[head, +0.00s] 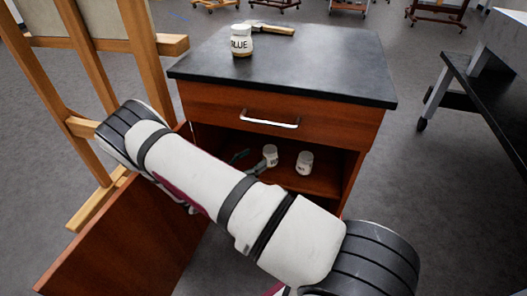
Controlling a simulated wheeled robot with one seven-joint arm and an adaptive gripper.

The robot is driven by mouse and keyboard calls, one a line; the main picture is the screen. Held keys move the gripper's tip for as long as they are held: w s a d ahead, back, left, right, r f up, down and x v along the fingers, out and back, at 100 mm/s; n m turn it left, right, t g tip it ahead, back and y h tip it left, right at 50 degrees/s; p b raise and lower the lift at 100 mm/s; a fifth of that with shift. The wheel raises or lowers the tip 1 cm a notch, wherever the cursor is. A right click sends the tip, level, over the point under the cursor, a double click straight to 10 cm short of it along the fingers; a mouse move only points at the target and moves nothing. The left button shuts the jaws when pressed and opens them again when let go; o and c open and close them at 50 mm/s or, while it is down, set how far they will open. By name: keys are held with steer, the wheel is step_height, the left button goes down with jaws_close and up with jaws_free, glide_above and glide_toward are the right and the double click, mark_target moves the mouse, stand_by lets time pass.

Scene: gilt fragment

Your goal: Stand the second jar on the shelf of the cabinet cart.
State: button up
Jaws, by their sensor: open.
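The cabinet cart (310,82) has a black top and a reddish wooden body. Its door (120,245) stands open to the left. Inside, on the shelf (325,184), two small white jars stand upright: a left jar (270,154) and a right jar (304,163), with a gap between them. Their labels are too small to read. My gripper (251,162) is open inside the compartment, just left of the left jar. One dark fingertip appears close to that jar; I cannot tell whether they touch. My arm hides the rest of the gripper and the shelf's left front.
A larger white jar marked BLUE (240,42) stands on the cart top, with a wooden-handled tool (272,30) behind it. A closed drawer with a handle (270,119) sits above the opening. A wooden easel (90,60) is close on the left, a dark table (490,95) on the right.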

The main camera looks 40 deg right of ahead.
steer(key=shift+s+a, duration=0.15)
steer(key=shift+a, duration=0.8)
steer(key=shift+s+a, duration=0.1)
steer(key=shift+a, duration=0.85)
